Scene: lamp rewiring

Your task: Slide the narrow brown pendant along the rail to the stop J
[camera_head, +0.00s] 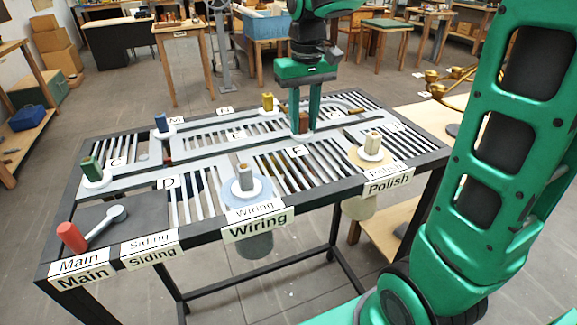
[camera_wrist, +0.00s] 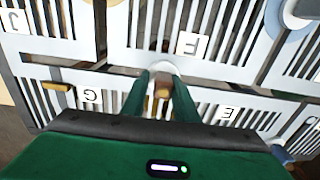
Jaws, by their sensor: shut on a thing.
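My gripper (camera_head: 304,125) is shut on the upright brown post of the narrow brown pendant (camera_head: 303,121), just above the rail table. In the wrist view my two fingers (camera_wrist: 163,100) stand either side of the brown post (camera_wrist: 163,89). Its pale round base (camera_wrist: 161,68) sits on the pale rail between the labels F (camera_wrist: 191,44) and G (camera_wrist: 91,96). The label J (camera_wrist: 11,20) is at the left edge of the wrist view. In the head view J (camera_head: 392,127) lies to the right of my gripper. The pendant's underside is hidden by the table.
A cream post (camera_head: 373,143) stands at Polish and a grey-tan post (camera_head: 245,177) at Wiring. A small gold bar (camera_wrist: 57,86) lies near G. Dark slots divide the pale rails.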

